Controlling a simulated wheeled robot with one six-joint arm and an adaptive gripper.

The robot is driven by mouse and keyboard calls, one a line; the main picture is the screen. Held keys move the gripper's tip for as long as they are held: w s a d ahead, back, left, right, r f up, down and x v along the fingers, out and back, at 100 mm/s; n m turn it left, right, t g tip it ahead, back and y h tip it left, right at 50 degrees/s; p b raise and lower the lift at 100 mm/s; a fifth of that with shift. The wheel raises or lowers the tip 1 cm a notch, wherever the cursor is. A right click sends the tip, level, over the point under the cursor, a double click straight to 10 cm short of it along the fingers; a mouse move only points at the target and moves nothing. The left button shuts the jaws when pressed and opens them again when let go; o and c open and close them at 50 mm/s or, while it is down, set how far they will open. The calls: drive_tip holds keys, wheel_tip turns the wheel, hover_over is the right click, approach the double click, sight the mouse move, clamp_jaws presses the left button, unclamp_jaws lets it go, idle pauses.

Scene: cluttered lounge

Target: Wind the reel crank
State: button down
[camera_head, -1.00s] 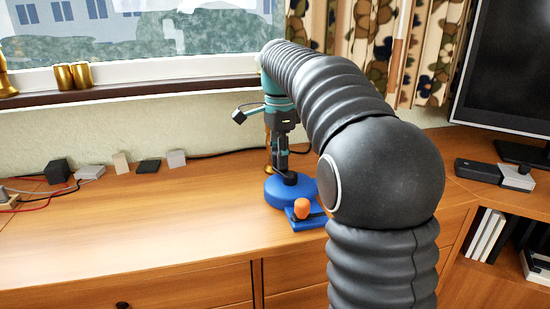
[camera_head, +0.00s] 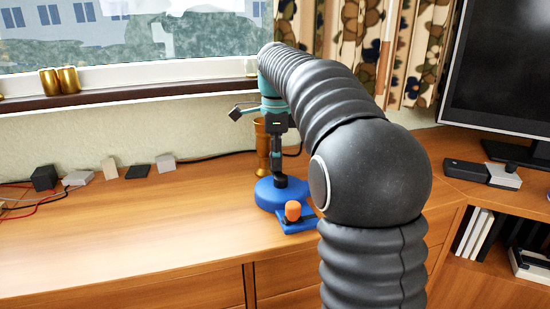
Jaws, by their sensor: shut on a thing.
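The reel (camera_head: 265,199) is a round blue drum on the wooden cabinet top, right of centre, beside my arm. A small black knob (camera_head: 280,181) stands on top of it, seemingly the crank's grip. A blue plate (camera_head: 291,226) with an orange knob (camera_head: 293,210) sits at the reel's front right. My gripper (camera_head: 278,174) points down over the reel and is shut on the black knob. The fingertips are small and dark here, so their exact contact is hard to see. My arm hides the area to the right of the reel.
A brass vase (camera_head: 263,150) stands close behind my gripper. Several small blocks, including a dark box (camera_head: 44,178), and cables lie along the wall at left. A monitor (camera_head: 500,75) and a grey-black device (camera_head: 482,172) are at right. The cabinet top (camera_head: 150,235) left of the reel is clear.

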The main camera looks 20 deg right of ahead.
drive_tip(key=c, duration=0.8)
unclamp_jaws()
drive_tip(key=shift+r, duration=0.1)
wheel_tip(320, 180, up, 12)
drive_tip(key=shift+f, duration=0.1)
